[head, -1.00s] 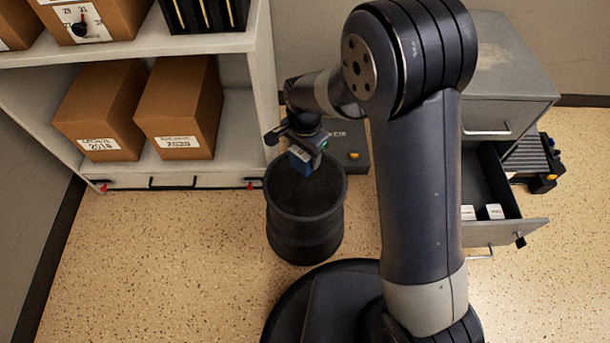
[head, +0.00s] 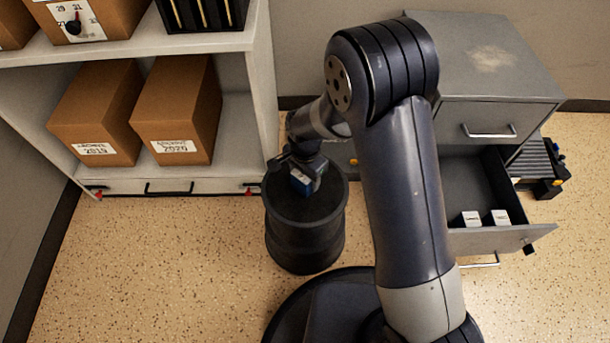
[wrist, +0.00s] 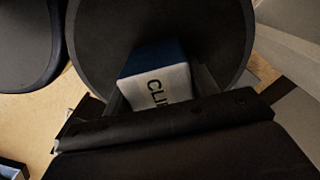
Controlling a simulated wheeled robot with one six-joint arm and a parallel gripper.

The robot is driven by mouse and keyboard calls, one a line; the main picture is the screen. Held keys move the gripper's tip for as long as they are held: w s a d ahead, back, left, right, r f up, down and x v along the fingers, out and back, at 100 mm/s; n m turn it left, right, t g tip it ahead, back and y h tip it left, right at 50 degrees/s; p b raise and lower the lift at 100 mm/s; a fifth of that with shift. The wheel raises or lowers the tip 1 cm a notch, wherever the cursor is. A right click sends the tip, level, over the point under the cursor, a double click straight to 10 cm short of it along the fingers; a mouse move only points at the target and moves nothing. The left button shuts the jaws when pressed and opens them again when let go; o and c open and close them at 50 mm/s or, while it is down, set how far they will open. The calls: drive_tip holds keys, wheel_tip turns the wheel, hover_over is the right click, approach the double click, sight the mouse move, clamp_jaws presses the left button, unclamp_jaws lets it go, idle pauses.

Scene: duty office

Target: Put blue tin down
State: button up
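The blue tin (head: 301,183) has a pale label and sits between the fingers of my gripper (head: 304,178). In the wrist view the tin (wrist: 157,80) shows a white face with dark letters, partly cut off by my gripper (wrist: 160,92). The fingers lie close along both its sides. The tin is over the dark round top of a black drum-shaped bin (head: 305,235), inside its rim as seen from above. I cannot tell whether the tin touches a surface there.
A shelf unit (head: 228,125) with brown boxes (head: 177,115) stands at the left. A grey cabinet (head: 485,85) with an open drawer (head: 500,240) holding two small white-topped boxes stands at the right. The speckled floor at front left is clear.

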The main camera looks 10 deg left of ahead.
drive_tip(key=o, duration=0.4)
drive_tip(key=shift+r, duration=0.1)
wheel_tip(320, 180, up, 12)
drive_tip(key=p, duration=0.4)
